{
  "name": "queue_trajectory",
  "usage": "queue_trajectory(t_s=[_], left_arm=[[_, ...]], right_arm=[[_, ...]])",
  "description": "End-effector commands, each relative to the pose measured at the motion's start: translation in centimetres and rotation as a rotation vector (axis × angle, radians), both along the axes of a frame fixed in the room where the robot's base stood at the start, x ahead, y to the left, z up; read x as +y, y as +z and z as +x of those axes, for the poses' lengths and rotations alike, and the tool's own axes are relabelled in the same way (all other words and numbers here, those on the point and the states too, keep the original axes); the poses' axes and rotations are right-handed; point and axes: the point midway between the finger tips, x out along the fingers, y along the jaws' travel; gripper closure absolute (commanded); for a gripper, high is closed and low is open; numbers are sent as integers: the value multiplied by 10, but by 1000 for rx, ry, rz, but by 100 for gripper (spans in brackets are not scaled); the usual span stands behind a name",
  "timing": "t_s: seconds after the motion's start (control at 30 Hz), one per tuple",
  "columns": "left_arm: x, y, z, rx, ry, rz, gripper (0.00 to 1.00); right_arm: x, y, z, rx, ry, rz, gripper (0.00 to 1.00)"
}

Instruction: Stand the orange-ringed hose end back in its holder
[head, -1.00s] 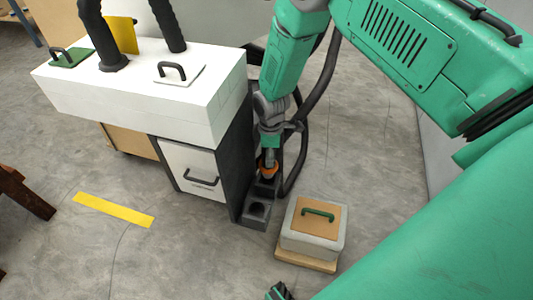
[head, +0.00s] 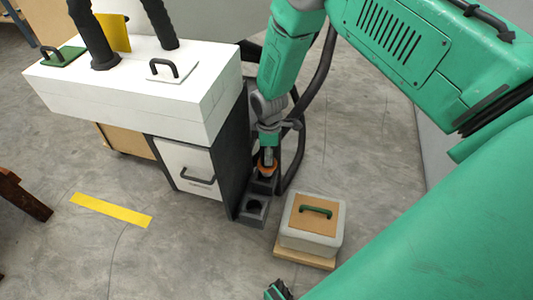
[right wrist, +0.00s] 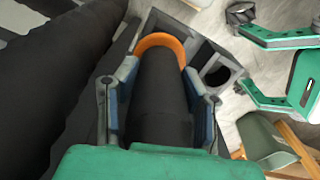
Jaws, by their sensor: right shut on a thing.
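My right gripper (head: 267,152) is shut on the dark hose end (right wrist: 162,95), with one finger on each side of it. The orange ring (head: 266,168) is at the hose end's lower tip, at the rear part of the dark grey holder (head: 252,212). The ring also shows in the right wrist view (right wrist: 160,42). I cannot tell whether the tip is inside the holder or just above it. The holder's other round opening (right wrist: 216,72) is empty. My left gripper (right wrist: 238,50) is open and empty; only a fingertip shows in the head view.
A white-topped cabinet (head: 190,105) with a drawer stands close left of the holder. A grey block (head: 312,225) with a green handle sits on a wooden board to the right. A dark hose (head: 318,85) loops behind my right arm. Floor around the yellow strip (head: 110,210) is clear.

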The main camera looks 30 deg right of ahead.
Motion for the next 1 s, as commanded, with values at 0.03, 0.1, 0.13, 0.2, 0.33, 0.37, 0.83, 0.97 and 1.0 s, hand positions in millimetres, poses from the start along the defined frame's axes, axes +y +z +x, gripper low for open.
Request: queue_trajectory(t_s=[0.03, 0.1, 0.13, 0.2, 0.33, 0.37, 0.83, 0.97, 1.0], left_arm=[[0, 0, 0, 0, 0, 0, 64], [0, 0, 0, 0, 0, 0, 64], [0, 0, 0, 0, 0, 0, 64], [0, 0, 0, 0, 1, 0, 64], [0, 0, 0, 0, 1, 1, 64], [0, 0, 0, 0, 1, 0, 64], [0, 2, 0, 0, 1, 0, 64], [0, 0, 0, 0, 1, 0, 64], [0, -1, 0, 0, 1, 0, 64]], right_arm=[[1, 1, 0, -1, 1, -1, 86], [1, 1, 0, -1, 2, -2, 86], [1, 1, 0, -1, 2, -2, 86], [1, 1, 0, -1, 2, -1, 86], [0, 0, 0, -1, 1, 1, 86], [0, 0, 0, -1, 1, 1, 86], [3, 0, 0, -1, 1, 1, 86], [4, -3, 0, -1, 2, -1, 86], [4, -4, 0, -1, 2, 1, 86]])
